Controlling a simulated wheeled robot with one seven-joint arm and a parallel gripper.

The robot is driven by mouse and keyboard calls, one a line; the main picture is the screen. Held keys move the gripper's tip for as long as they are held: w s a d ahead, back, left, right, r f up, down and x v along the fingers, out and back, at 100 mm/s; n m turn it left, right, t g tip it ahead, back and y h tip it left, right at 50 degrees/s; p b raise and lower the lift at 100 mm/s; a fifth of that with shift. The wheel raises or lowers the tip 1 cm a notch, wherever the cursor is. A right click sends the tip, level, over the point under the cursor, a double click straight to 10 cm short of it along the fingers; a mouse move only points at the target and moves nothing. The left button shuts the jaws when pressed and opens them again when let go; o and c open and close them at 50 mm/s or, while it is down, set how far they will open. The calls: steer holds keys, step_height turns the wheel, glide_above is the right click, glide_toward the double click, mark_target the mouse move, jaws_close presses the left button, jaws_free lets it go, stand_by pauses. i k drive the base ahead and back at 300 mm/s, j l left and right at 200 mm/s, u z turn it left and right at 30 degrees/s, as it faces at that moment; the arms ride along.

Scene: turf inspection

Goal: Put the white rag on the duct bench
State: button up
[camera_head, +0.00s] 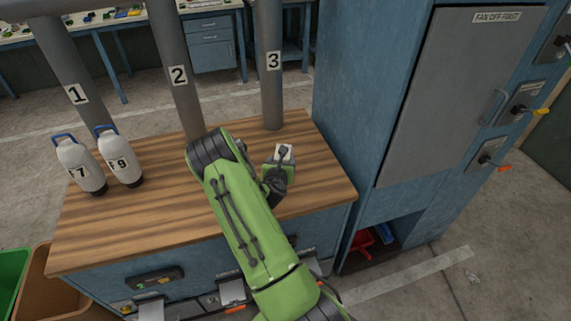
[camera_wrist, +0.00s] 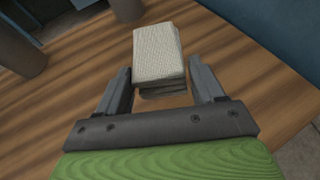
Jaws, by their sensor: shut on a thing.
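The white rag (camera_wrist: 158,55) is a folded, layered block of woven cloth between the two fingers of my gripper (camera_wrist: 160,78) in the wrist view. My gripper is shut on it. In the head view the rag (camera_head: 284,151) shows as a small pale patch at the end of my arm, partly hidden by my gripper (camera_head: 281,162). The duct bench (camera_head: 140,222) has a striped wooden top, and the rag is over its right part, near pipe 3. I cannot tell whether the rag touches the wood.
Two white bottles (camera_head: 80,165) with blue handles stand at the bench's left. Grey pipes numbered 1, 2 and 3 (camera_head: 271,90) rise along the back edge. A tall blue cabinet (camera_head: 365,100) stands close at the right. The front left of the top is clear.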

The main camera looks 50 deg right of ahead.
mark_target(302, 148)
steer(key=k+l+u, duration=0.15)
steer(key=l+u, duration=0.25)
steer(key=k+l+u, duration=0.15)
steer(key=l+u, duration=0.15)
steer(key=u, duration=0.15)
steer(key=k+l+u, duration=0.2)
steer(key=u, duration=0.2)
steer(key=k+l+u, duration=0.25)
steer(key=u, duration=0.2)
steer(key=k+l+u, duration=0.1)
steer(key=k+u, duration=0.3)
steer(key=i, duration=0.1)
